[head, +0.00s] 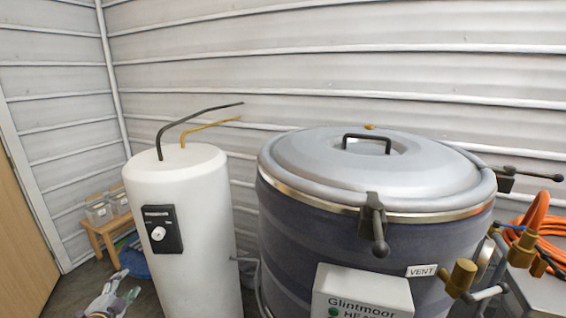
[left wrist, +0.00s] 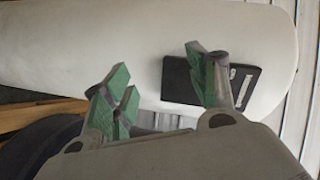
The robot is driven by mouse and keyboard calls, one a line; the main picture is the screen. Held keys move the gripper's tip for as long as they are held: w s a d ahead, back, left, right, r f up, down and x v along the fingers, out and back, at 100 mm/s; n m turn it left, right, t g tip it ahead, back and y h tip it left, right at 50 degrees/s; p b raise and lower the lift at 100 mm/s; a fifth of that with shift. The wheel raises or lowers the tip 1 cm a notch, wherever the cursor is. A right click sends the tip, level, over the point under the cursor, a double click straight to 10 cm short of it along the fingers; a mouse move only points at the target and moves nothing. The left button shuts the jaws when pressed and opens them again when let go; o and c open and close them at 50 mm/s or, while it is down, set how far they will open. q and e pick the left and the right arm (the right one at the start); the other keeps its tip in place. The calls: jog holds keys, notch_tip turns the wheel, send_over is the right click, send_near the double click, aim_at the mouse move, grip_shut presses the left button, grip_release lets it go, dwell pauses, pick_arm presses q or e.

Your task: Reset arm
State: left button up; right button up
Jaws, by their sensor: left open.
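My left gripper (head: 124,286) is at the bottom left of the head view, low and to the left of the white cylindrical tank (head: 190,240). In the left wrist view its two green-padded fingers (left wrist: 155,88) are spread apart with nothing between them. Behind the fingers in that view are the white tank (left wrist: 100,45) and its black control panel (left wrist: 185,82), turned sideways. I cannot tell the exact gap between the fingers and the tank. My right gripper is not in view.
A large grey lidded vessel (head: 290,235) with clamps stands right of the tank. Its control box (head: 362,285) sticks out in front. Brass valves (head: 463,275) and an orange hose (head: 552,232) are at the right. A wooden stool (head: 107,227) with small containers stands at the left.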

pick_arm(q)
jog(key=s+a+f+n+g+y, duration=0.1)
jog(key=s+a+f+n+g, duration=0.3)
jog(key=f, duration=0.7)
jog(key=s+a+f+n+g, duration=0.1)
jog(key=s+a+f, duration=0.3)
jog(key=f, duration=0.6)
jog(key=s+d+f+n+g, duration=0.2)
jog(key=s+f, duration=0.7)
jog(key=f, duration=0.1)
jog(key=s+d+f+n+g, duration=0.1)
jog(key=s+d+f+g, duration=0.15)
jog(key=s+f, duration=0.75)
jog(key=s+d+f+n+g, duration=0.1)
jog(key=s+d+f, duration=0.3)
jog(key=s, duration=0.2)
jog(key=s+d+f+g+h, duration=0.1)
jog(key=s+d+f+g, duration=0.1)
jog(key=s+d+f, duration=0.4)
jog(key=s+d+f+n+g, duration=0.1)
jog(key=s+d+f, duration=0.15)
jog(key=s, duration=0.45)
jog(key=s+d+f+h, duration=0.1)
jog(key=s+d+f, duration=0.1)
jog(key=d, duration=0.5)
jog(key=s+d+f+g+h, duration=0.1)
jog(key=s+d, duration=0.4)
jog(key=d, duration=0.2)
jog(key=shift+d+f, duration=0.25)
jog(key=shift+f, duration=0.1)
